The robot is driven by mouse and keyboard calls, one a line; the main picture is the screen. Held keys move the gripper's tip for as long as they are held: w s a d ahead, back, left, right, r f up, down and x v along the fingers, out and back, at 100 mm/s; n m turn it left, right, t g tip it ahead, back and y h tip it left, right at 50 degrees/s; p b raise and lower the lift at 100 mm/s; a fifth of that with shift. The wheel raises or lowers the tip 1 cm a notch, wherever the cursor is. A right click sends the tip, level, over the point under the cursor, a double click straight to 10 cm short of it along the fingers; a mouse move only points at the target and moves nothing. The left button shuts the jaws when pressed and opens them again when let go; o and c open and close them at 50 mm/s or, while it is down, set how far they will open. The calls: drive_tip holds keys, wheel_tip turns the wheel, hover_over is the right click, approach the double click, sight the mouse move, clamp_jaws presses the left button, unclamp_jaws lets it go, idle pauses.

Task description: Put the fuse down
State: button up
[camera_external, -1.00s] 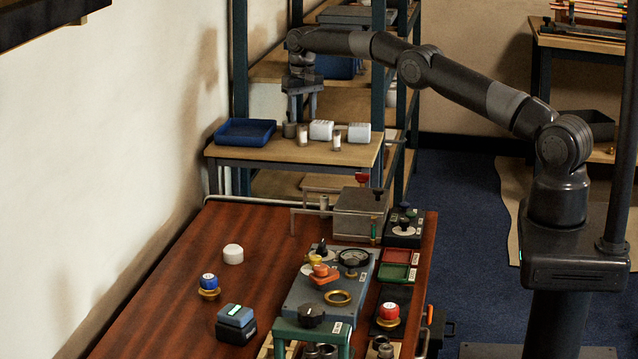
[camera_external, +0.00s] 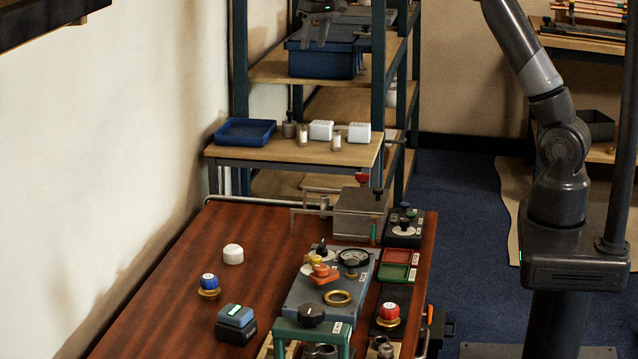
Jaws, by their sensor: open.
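Two small pale cylinders with metallic ends, which look like fuses, stand on the small wooden side table (camera_external: 262,152). One fuse-like cylinder (camera_external: 302,135) is on the left, beside a grey round piece with a thin upright stem (camera_external: 289,128). My gripper (camera_external: 316,42) is high above the side table, in front of the upper shelves near the top edge. It is open, with nothing visible between its fingers.
A blue tray (camera_external: 245,132) is at the side table's left; white blocks (camera_external: 321,129) (camera_external: 359,132) are at its right. A blue shelf bin (camera_external: 322,60) sits just below my gripper in the picture. The brown workbench (camera_external: 165,290) holds several devices; its left part is mostly clear.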

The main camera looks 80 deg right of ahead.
drive_tip(key=s+a+r+n+t, duration=0.1)
drive_tip(key=s+a+r+n, duration=0.15)
drive_tip(key=s+a, duration=0.6)
drive_tip(key=s+a+r+n+t, duration=0.1)
drive_tip(key=s+a+r, duration=0.2)
drive_tip(key=s+a, duration=0.55)
drive_tip(key=s+a+f+n, duration=0.1)
drive_tip(key=s+f, duration=0.3)
drive_tip(key=s, duration=0.7)
drive_tip(key=s+a+f+n+t, duration=0.1)
drive_tip(key=s+f, duration=0.4)
drive_tip(key=s, duration=0.5)
drive_tip(key=a+n, duration=0.1)
drive_tip(key=a, duration=0.1)
drive_tip(key=shift+s+a+f+y, duration=0.2)
drive_tip(key=shift+s+a+y, duration=0.1)
drive_tip(key=shift+s+a, duration=0.1)
